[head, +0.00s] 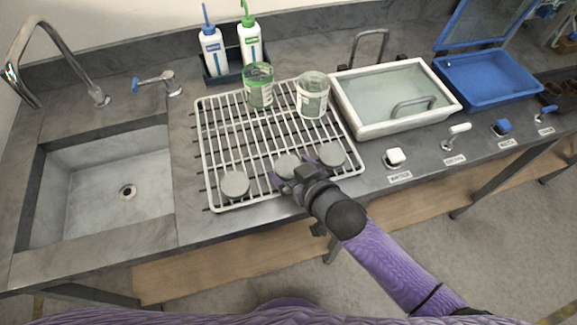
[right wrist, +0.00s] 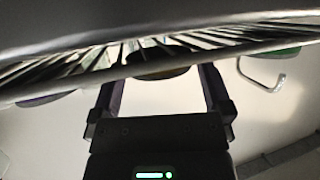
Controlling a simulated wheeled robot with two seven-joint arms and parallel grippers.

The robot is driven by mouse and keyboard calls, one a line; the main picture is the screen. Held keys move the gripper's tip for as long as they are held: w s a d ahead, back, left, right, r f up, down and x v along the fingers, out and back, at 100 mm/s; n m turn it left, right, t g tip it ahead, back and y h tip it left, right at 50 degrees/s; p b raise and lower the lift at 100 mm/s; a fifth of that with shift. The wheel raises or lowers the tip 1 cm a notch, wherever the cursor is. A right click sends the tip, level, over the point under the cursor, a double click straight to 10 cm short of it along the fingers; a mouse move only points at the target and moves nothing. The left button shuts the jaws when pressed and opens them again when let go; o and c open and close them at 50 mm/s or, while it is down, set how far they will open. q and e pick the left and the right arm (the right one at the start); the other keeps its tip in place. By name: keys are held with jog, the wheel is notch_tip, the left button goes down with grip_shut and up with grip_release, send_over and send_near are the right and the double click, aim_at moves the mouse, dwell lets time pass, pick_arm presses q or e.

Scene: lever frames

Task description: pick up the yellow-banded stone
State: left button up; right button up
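Three round grey stones lie in a row near the front edge of a white wire rack (head: 212,140): a left one (head: 235,185), a middle one (head: 287,165) and a right one (head: 331,153). No band colours can be read in the head view. My right gripper (head: 294,170) is at the middle stone, with its fingers apart on either side. In the right wrist view, a stone with a dim yellowish edge (right wrist: 160,72) shows between the open fingers (right wrist: 160,88). I cannot tell whether either finger touches it. My left gripper is out of view.
Two glass beakers (head: 258,88) (head: 312,96) stand on the rack's back half. A white-rimmed tray (head: 345,112) and a blue box (head: 487,75) are to the right. Dim purple (right wrist: 45,98) and green (right wrist: 285,54) edges flank the stone in the wrist view. A sink (head: 100,180) is left.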

jog(key=c, duration=1.1)
jog(key=shift+o, duration=0.2)
jog(key=shift+r, duration=0.15)
